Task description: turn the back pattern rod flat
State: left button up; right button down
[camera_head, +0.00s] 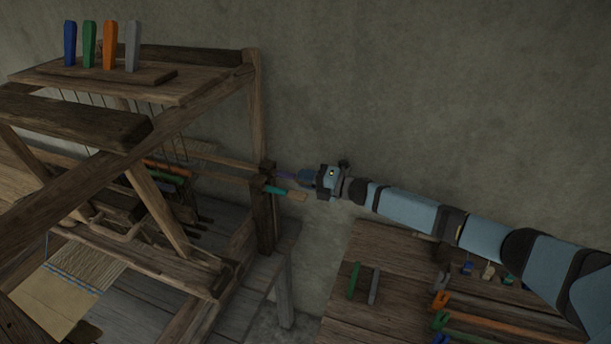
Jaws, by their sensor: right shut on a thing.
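The wooden handloom (185,252) fills the left of the head view. Two pattern rods stick out to the right of its side post. The back pattern rod (286,175) has a purple end and the nearer rod (276,190) has a teal part and a pale wooden tip. My right gripper (304,177) reaches in from the right and is shut on the purple end of the back rod, just outside the post. The jaws hide the tip of that rod, and I cannot tell whether it lies flat or on edge. My left gripper is not in view.
A wooden table (390,246) at the lower right holds a green stick (353,280), a grey stick (374,286) and several coloured pieces. Coloured pegs (108,46) stand on the loom's top. A bare wall is behind my right arm.

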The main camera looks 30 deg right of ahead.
jog(key=shift+m, duration=0.7)
jog(key=shift+m+p, duration=0.4)
jog(key=shift+m, duration=0.1)
jog(key=c, duration=1.1)
grip_release()
jog(key=shift+s+d+f, duration=0.1)
